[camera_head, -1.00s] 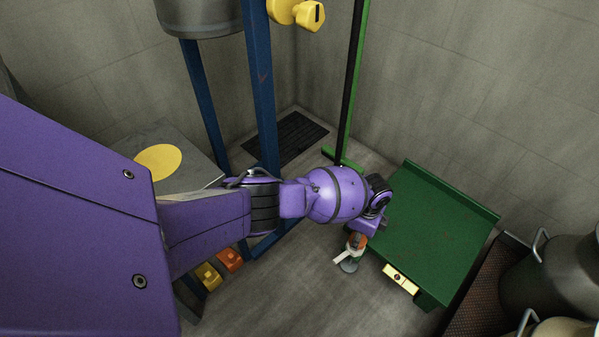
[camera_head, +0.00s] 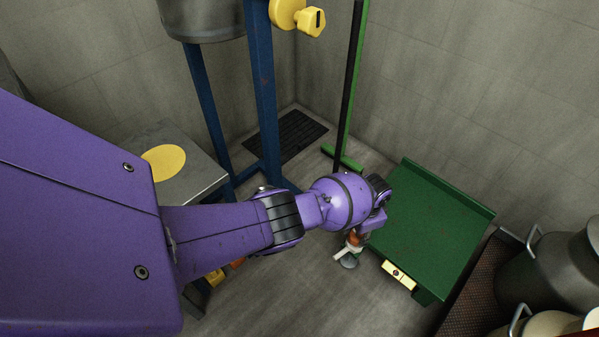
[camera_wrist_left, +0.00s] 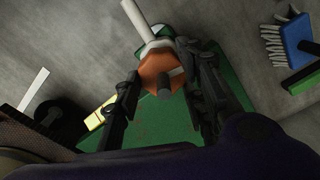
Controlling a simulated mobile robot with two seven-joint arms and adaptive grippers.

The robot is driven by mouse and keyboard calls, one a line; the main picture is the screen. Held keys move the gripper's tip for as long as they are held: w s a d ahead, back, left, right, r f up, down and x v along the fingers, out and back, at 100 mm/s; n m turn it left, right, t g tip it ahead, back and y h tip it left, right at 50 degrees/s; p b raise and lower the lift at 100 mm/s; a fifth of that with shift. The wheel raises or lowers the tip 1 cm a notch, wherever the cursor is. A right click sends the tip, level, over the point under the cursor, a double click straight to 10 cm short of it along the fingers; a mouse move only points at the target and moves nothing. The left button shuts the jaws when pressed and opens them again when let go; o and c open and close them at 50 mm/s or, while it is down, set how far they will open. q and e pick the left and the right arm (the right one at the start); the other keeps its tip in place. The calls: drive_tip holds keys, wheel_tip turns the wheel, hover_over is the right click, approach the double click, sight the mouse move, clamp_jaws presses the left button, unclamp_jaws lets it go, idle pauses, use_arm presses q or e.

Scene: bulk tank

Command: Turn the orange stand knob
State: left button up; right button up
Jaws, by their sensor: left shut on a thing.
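An orange knob (camera_wrist_left: 161,72) with a pale stripe shows in the left wrist view, between the two dark fingers of my left gripper (camera_wrist_left: 161,88). The fingers are shut on its sides. A white handle or pipe reaches from behind it, up and left. In the head view the orange knob (camera_head: 354,240) is a small patch below my left gripper (camera_head: 362,232), beside the left edge of the green table. The wrist and fingers partly hide it there. My right gripper is not in view.
The green table (camera_head: 440,225) stands right, with a pale yellow panel (camera_head: 398,275) on its front. Blue posts (camera_head: 262,90) and a grey box with a yellow disc (camera_head: 164,162) stand left. Orange (camera_head: 238,263) and yellow blocks (camera_head: 215,277) sit low behind my arm. Metal cans (camera_head: 550,268) stand right.

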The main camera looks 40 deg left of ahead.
sight(360, 237)
use_arm(q)
drive_tip(key=shift+s+d+n, duration=0.1)
drive_tip(key=shift+d+n, duration=0.25)
drive_tip(key=shift+n, duration=0.15)
drive_tip(key=o, duration=1.1)
drive_tip(key=shift+c, duration=0.2)
drive_tip(key=shift+o, duration=0.2)
drive_tip(key=shift+r, duration=0.1)
drive_tip(key=shift+w+a, duration=0.15)
drive_tip(key=shift+w, duration=0.05)
wheel_tip(360, 237, up, 12)
drive_tip(key=shift+s, duration=0.15)
